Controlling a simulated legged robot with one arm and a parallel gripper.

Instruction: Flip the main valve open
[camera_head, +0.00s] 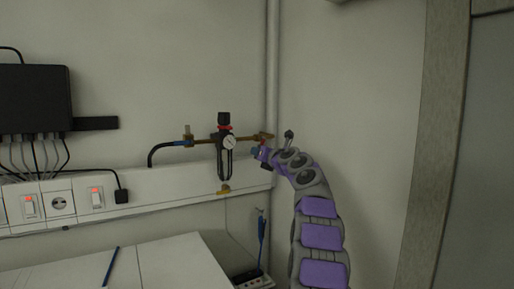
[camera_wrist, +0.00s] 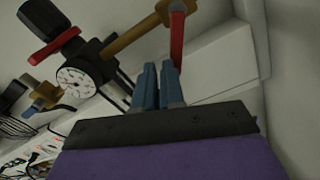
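The main valve is a brass fitting (camera_wrist: 172,10) with a flat red lever (camera_wrist: 177,40) hanging down from it in the wrist view. In the head view the brass valve (camera_head: 265,136) sits at the right end of the pipe beside the wall corner. My gripper (camera_wrist: 157,68) has its two blue fingers side by side with only a narrow gap, and nothing shows between them. The red lever's lower end is just beyond the right fingertip; I cannot tell whether they touch. In the head view my gripper (camera_head: 257,152) is just below the valve, and the lever is hard to make out.
A black regulator (camera_head: 224,140) with a red ring and a round gauge (camera_wrist: 75,82) is left of the valve. A vertical pipe (camera_head: 272,80) runs up the corner. A white trunking (camera_head: 165,185) with switches runs below. A white desk (camera_head: 165,262) is at lower left.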

